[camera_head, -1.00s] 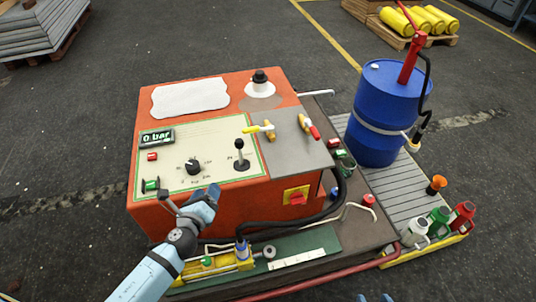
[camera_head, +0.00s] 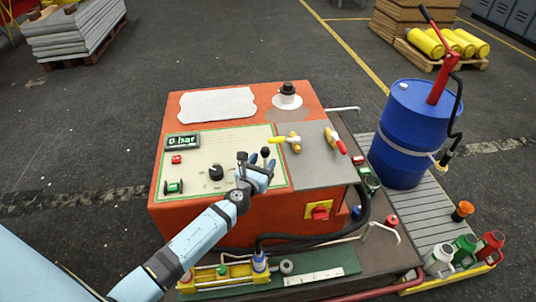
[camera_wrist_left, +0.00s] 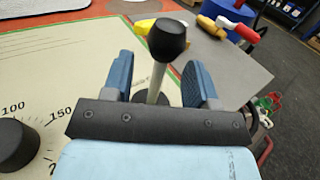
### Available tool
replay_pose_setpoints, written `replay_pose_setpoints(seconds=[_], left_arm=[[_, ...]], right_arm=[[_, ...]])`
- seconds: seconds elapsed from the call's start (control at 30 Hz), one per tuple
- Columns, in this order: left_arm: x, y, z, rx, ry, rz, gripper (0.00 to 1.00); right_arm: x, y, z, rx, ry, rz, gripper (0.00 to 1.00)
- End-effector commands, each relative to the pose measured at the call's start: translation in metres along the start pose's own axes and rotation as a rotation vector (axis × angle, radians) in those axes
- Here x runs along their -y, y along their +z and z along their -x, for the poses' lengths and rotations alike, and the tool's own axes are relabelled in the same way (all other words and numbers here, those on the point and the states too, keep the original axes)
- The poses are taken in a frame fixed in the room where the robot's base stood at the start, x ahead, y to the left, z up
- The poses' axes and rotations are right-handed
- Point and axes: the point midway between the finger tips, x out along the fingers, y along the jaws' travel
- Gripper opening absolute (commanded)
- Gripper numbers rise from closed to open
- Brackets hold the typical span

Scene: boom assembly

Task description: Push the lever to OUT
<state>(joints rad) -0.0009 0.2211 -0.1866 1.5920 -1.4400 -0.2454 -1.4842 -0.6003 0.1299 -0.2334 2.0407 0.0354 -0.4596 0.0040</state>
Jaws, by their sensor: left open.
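The lever has a black knob (camera_wrist_left: 167,42) on a grey shaft (camera_wrist_left: 153,85), rising from a dark base on the cream panel. In the head view its knob (camera_head: 265,152) shows just behind my left gripper (camera_head: 256,164). In the left wrist view the shaft stands between the two blue fingers of my left gripper (camera_wrist_left: 160,76), which are open, with a gap on both sides. The lever's base is partly hidden, and I cannot read any OUT marking. My right gripper is not in view.
The lever is on an orange control box (camera_head: 230,212). A black dial (camera_head: 216,172) is to its left; a yellow-handled valve (camera_head: 288,140) and a red-handled valve (camera_head: 335,141) are to its right. A blue drum (camera_head: 400,140) stands further right. A black hose (camera_head: 330,234) runs in front.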

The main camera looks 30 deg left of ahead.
Motion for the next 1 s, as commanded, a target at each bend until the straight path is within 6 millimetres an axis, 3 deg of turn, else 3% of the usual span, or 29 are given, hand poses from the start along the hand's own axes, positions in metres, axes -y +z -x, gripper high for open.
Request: replay_pose_setpoints(seconds=[0.23, 0.6, 0.63, 0.87, 1.0], left_arm=[[0.001, 0.000, -0.033, 0.000, 0.000, 0.002, 0.53], [0.000, 0.000, -0.039, -0.001, 0.000, 0.002, 0.53], [0.000, 0.000, -0.038, -0.001, 0.000, 0.002, 0.51], [0.000, 0.000, -0.038, -0.001, 0.000, 0.002, 0.00], [0.001, 0.001, -0.038, -0.002, 0.000, 0.000, 0.00]], right_arm=[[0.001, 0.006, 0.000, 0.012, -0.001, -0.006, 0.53], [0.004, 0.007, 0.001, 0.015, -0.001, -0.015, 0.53], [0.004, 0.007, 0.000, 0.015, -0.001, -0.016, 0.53], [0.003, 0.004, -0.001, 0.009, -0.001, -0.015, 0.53], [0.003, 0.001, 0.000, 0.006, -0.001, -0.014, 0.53]])
